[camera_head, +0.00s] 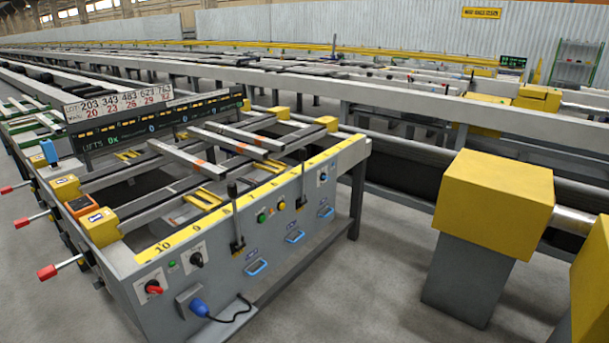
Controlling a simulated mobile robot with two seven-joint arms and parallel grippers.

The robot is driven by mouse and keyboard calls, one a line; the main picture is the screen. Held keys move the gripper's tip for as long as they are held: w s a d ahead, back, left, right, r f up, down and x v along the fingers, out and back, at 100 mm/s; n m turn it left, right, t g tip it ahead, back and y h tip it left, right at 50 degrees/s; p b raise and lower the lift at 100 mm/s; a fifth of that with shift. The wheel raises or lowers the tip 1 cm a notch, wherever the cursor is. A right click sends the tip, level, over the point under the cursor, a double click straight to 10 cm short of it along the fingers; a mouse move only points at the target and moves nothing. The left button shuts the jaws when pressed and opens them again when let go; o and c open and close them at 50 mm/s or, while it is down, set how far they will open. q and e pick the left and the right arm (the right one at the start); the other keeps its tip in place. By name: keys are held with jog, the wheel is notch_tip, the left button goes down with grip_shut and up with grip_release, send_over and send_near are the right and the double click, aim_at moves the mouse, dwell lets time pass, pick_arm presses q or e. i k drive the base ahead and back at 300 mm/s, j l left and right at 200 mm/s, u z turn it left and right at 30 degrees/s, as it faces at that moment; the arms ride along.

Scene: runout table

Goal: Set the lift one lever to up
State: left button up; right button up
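The runout table's grey control panel (160,273) faces me. A black upright lever (236,218) stands at its front edge. A second black lever (302,180) stands farther right along the same edge. Three red-handled levers stick out at the left end: a near one (47,272), a middle one (22,222) and a far one (7,190). Any labels are too small to read, so I cannot tell which is lift one. Neither of my grippers is in view.
The panel also carries a red knob (154,287), a black knob (197,259), blue handles (257,267) and a blue plug (199,307) with a cable. A yellow block on a grey post (494,202) stands at the right. The grey floor (350,290) between is clear.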

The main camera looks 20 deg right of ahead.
aim_at(303, 151)
jog(key=i+l+u, duration=0.25)
jog(key=i+l, duration=1)
